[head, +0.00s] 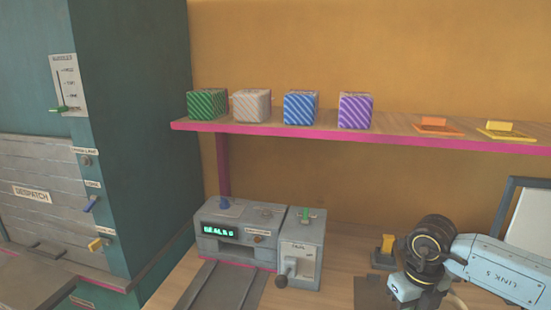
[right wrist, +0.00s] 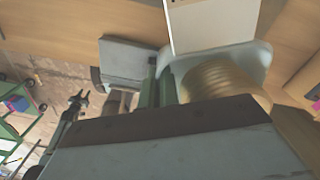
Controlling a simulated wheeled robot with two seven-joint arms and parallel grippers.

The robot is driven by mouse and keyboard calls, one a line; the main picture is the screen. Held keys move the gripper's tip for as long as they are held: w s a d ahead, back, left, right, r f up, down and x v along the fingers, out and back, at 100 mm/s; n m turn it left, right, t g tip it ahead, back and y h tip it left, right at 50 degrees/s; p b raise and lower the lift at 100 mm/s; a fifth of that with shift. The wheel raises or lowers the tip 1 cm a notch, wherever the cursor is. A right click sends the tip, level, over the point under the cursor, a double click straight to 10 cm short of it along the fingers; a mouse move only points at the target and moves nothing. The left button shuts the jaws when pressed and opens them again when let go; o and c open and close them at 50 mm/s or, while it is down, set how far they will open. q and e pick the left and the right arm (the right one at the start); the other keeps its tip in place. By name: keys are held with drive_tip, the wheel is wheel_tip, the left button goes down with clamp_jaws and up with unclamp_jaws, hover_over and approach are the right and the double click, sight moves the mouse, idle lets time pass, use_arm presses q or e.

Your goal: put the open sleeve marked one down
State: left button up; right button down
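I cannot make out a sleeve marked one in either view. In the right wrist view a pale panel (right wrist: 210,25) stands upright at the top, and a tan ribbed round thing (right wrist: 232,78) lies below it beside grey-green bars. My right arm enters the head view at the lower right; its fingertips are hidden there. In the right wrist view a large grey body covers the bottom, and whether the fingers are shut on anything does not show. What looks like my left gripper (right wrist: 78,101) is small at the left of that view, with its two prongs apart and empty.
A pink-edged shelf (head: 300,131) holds green, grey, blue and purple striped cubes and two flat pads. Below it stand a grey machine (head: 240,232) and a lever box (head: 301,255). A teal cabinet (head: 130,130) is at left. A framed board (head: 530,220) stands at right.

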drive_tip(key=s+a+r+n, duration=0.2)
drive_tip(key=a+r+n, duration=0.1)
drive_tip(key=n, duration=1.3)
drive_tip(key=s+a+r+n, duration=0.2)
drive_tip(key=a+n, duration=0.2)
drive_tip(key=n, duration=1.3)
drive_tip(key=shift+s+r, duration=0.25)
drive_tip(key=shift+r, duration=0.15)
drive_tip(key=shift+s, duration=0.15)
